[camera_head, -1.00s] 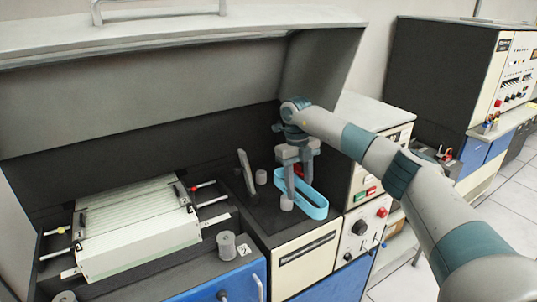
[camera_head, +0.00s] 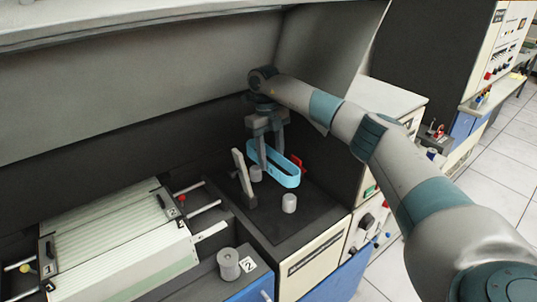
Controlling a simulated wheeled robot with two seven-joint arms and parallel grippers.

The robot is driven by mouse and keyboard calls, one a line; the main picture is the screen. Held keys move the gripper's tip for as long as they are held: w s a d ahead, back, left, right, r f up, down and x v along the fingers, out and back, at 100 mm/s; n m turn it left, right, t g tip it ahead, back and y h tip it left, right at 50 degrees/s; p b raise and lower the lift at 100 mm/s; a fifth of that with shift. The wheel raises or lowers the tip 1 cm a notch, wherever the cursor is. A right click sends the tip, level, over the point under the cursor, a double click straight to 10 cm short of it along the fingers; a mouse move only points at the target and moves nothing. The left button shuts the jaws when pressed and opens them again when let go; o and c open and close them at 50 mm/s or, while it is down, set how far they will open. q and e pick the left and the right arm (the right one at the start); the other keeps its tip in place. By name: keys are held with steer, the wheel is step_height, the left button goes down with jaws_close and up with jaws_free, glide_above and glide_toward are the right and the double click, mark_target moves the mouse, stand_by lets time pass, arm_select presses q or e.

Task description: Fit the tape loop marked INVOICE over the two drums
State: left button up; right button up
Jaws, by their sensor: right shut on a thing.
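A light blue tape loop (camera_head: 284,178), a long rounded oval, hangs in my right gripper (camera_head: 268,163). No marking on it can be read. The gripper points down and is shut on the loop near its left part. Two short grey drums stand on the dark deck: the back drum (camera_head: 257,174) is just below the loop's left end, and the front drum (camera_head: 289,204) is clear of it, nearer the camera. The loop seems to be above the deck and around neither drum, but its height is hard to tell. My left gripper is out of view.
An upright pale plate (camera_head: 243,177) stands left of the back drum, close to my gripper. A red part (camera_head: 297,161) shows behind the loop. A grey spool (camera_head: 228,264) sits on the left cabinet. A sloping grey hood (camera_head: 140,100) rises behind.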

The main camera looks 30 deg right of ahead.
steer(key=shift+s, duration=0.15)
steer(key=shift+f, duration=0.1)
steer(key=b, duration=0.3)
glide_above(272, 193)
steer(key=shift+w+f, duration=0.2)
steer(key=shift+f, duration=2.1)
steer(key=shift+f+b, duration=1.55)
steer(key=shift+f, duration=1.5)
stand_by(1.6)
steer(key=o, duration=1.1)
